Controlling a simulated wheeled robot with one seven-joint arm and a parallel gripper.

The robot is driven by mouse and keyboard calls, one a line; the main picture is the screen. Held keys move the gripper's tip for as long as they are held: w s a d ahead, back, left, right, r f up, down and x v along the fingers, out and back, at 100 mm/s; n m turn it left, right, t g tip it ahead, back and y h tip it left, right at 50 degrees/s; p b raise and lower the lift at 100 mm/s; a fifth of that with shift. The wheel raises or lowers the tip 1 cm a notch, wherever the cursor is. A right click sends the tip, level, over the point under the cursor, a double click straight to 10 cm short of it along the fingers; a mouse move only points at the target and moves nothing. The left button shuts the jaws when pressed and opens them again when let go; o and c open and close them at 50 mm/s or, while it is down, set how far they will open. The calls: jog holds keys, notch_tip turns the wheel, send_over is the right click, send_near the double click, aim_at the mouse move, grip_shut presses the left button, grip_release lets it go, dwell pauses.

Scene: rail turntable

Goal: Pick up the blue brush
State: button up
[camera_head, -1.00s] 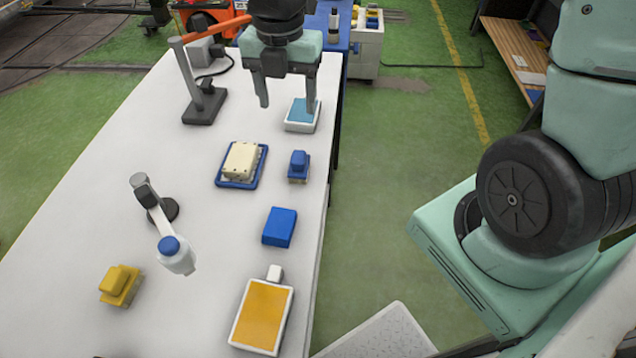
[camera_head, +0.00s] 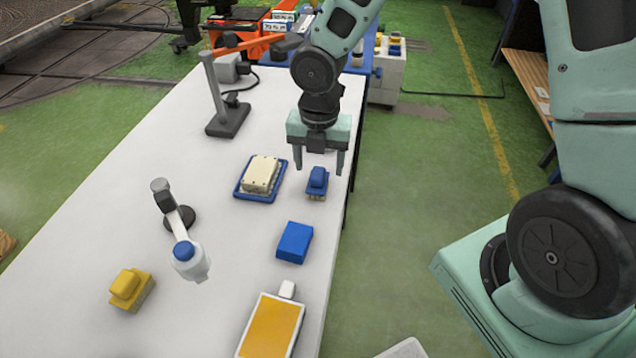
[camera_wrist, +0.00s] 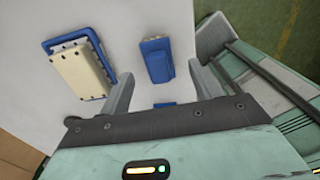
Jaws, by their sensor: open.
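The blue brush (camera_head: 317,182) stands on the white table near its right edge, with a blue handle on top and pale bristles below. My gripper (camera_head: 319,172) is open and empty, fingers pointing down, just above and around the brush in the head view. In the wrist view, the blue brush (camera_wrist: 157,60) lies between the two fingertips of my gripper (camera_wrist: 160,75), nearer the top of the picture. The fingers do not visibly touch it; the exact height gap cannot be told.
A cream box sits on a blue tray (camera_head: 241,194) just left of the brush. A dark-based post (camera_head: 228,119) stands behind.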

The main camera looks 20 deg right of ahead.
aim_at(318, 172)
notch_tip(318, 172, down, 5)
jog(key=shift+a+f, duration=0.1)
dwell(0.3)
jog(key=c, duration=1.1)
notch_tip(318, 172, up, 10)
jog(key=shift+r+p, duration=0.1)
jog(key=shift+p, duration=0.45)
